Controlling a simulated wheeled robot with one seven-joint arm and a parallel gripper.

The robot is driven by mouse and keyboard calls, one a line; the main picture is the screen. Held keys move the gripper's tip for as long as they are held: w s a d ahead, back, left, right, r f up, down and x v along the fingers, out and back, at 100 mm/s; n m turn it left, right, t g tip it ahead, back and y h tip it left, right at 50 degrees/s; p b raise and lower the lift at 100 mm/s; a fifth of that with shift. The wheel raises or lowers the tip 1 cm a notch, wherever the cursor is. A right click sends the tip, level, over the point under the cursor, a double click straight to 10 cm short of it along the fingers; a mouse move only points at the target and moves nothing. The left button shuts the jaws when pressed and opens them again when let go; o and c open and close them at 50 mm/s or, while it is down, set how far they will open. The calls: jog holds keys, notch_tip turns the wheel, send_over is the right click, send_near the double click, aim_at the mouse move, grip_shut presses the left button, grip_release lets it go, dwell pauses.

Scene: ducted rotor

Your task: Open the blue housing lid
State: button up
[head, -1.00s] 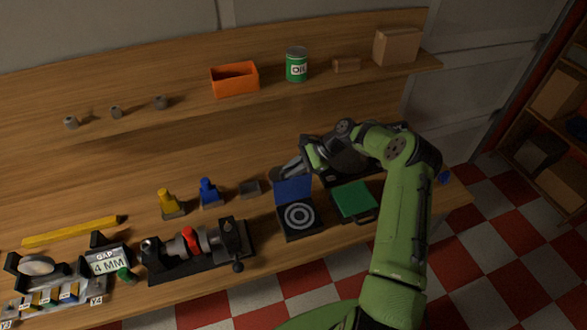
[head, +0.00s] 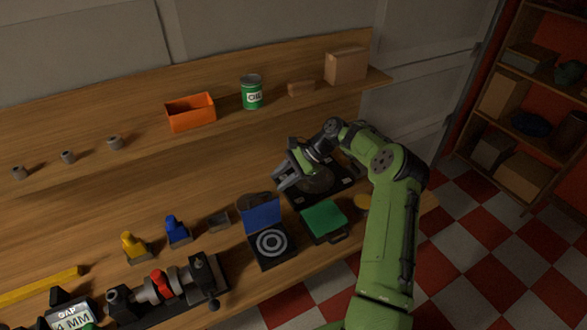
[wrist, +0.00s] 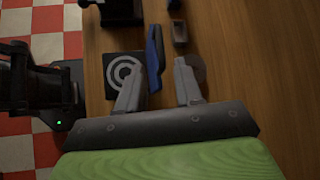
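The blue lid (head: 263,214) stands upright, raised at the back edge of its black housing (head: 280,259). The housing's face with pale concentric rings is uncovered. My gripper (head: 278,183) is above and to the right of the lid in the head view, apart from it, with nothing held. In the wrist view, the gripper (wrist: 160,82) has its two fingers wide apart. The blue lid (wrist: 154,58) shows edge-on beyond the gap between them, and the ringed housing (wrist: 112,63) lies to its left, partly hidden by the left finger.
A closed green-lidded case (head: 323,219) sits right of the blue one. A black unit (head: 340,183) with a round part lies behind it, under my arm. A small grey box (head: 219,220), blue piece (head: 177,233) and clamp fixture (head: 165,292) stand to the left.

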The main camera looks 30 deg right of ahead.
jog(key=v, duration=0.6)
jog(key=shift+r, duration=0.15)
jog(key=s+a+r+n+g+h+b, duration=0.1)
jog(key=s+a+r+n+h, duration=0.35)
jog(key=a, duration=0.35)
jog(key=s+a+r+n+g+h+b, duration=0.1)
jog(key=s+a+r+n+h, duration=0.2)
jog(key=s+a+r+n, duration=0.3)
jog(key=s+a+n+t+h+b, duration=0.1)
jog(key=s+n+t, duration=0.4)
jog(key=s, duration=1.6)
jog(key=shift+s+a+n+b, duration=0.25)
jog(key=shift+a+n+b, duration=0.2)
jog(key=shift+a+n, duration=0.15)
